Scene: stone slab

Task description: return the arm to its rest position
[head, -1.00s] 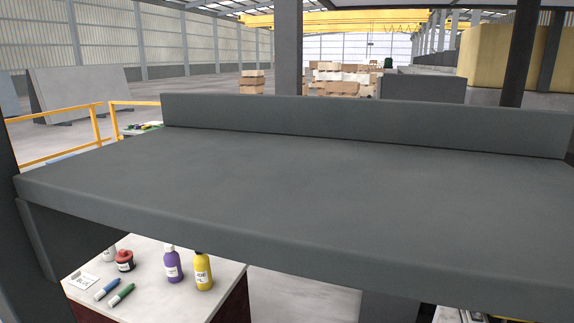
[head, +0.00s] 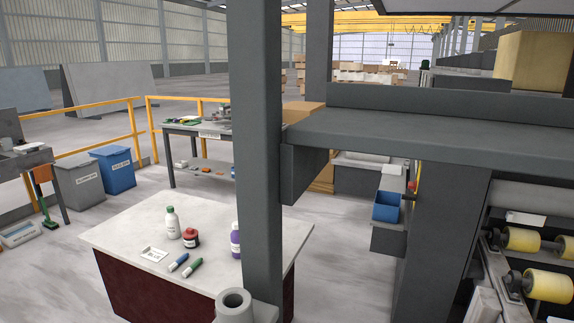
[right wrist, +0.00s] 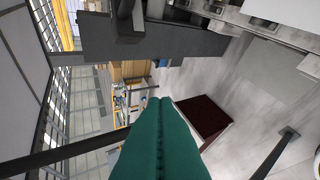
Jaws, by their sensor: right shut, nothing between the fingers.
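My right gripper (right wrist: 160,102) shows in the right wrist view as two long green fingers pressed together, with nothing between them. It points out into open space and touches nothing that I can see. No gripper shows in the head view, and my left gripper is in neither view.
A pale stone-topped table (head: 125,232) holds a white bottle (head: 172,223), a red jar (head: 190,238), a purple bottle (head: 236,241) and two markers. A dark post (head: 254,150) stands close in front. A grey shelf (head: 440,133) juts from the right. Yellow rollers (head: 549,286) sit lower right.

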